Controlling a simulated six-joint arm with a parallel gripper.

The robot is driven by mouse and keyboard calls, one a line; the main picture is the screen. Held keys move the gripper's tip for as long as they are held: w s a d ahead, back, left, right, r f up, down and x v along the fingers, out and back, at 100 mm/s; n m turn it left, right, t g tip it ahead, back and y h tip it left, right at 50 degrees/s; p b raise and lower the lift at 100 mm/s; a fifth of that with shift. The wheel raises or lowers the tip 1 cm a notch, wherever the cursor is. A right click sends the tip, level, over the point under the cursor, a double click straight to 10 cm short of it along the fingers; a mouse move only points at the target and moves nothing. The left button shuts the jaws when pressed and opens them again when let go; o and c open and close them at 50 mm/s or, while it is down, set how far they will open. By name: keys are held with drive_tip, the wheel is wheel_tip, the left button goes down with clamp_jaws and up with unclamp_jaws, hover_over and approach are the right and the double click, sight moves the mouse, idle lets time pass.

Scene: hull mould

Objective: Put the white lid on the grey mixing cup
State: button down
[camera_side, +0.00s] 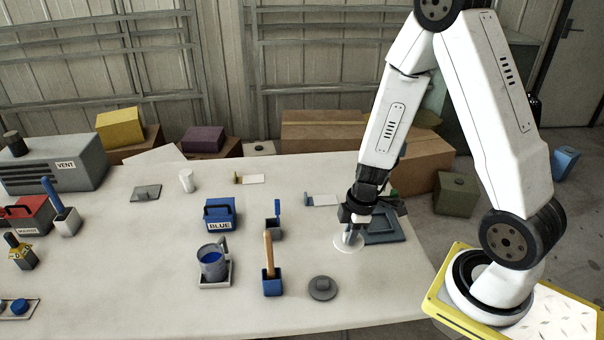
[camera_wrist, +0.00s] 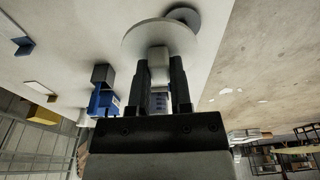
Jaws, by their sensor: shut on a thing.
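The white lid (camera_side: 347,244) is a flat disc with an upright knob, at or just above the table on the right; I cannot tell if it touches. My gripper (camera_side: 352,228) points down over it and is shut on its knob. The grey mixing cup (camera_side: 212,268) stands upright on a small pale tray (camera_side: 216,284), left of my gripper. It is open, has a handle, and shows blue contents.
A grey lid with a knob (camera_side: 322,289) lies right of a blue holder (camera_side: 272,285) with a wooden-handled tool. A blue box (camera_side: 220,213) marked BLUE stands behind the cup. A blue-grey tray (camera_side: 385,232) lies beside my gripper.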

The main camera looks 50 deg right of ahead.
drive_tip(key=w+a+n, duration=0.2)
drive_tip(key=w+a, duration=0.8)
drive_tip(key=w, duration=0.3)
drive_tip(key=w+a+r+n, duration=0.1)
drive_tip(key=w+a+n, duration=0.2)
drive_tip(key=w+a, duration=0.8)
drive_tip(key=w, duration=0.3)
drive_tip(key=shift+a+r+g, duration=0.25)
drive_tip(key=shift+g, duration=0.15)
drive_tip(key=shift+f, duration=0.2)
drive_tip(key=shift+f, duration=2.25)
drive_tip(key=shift+f, duration=0.45)
unclamp_jaws()
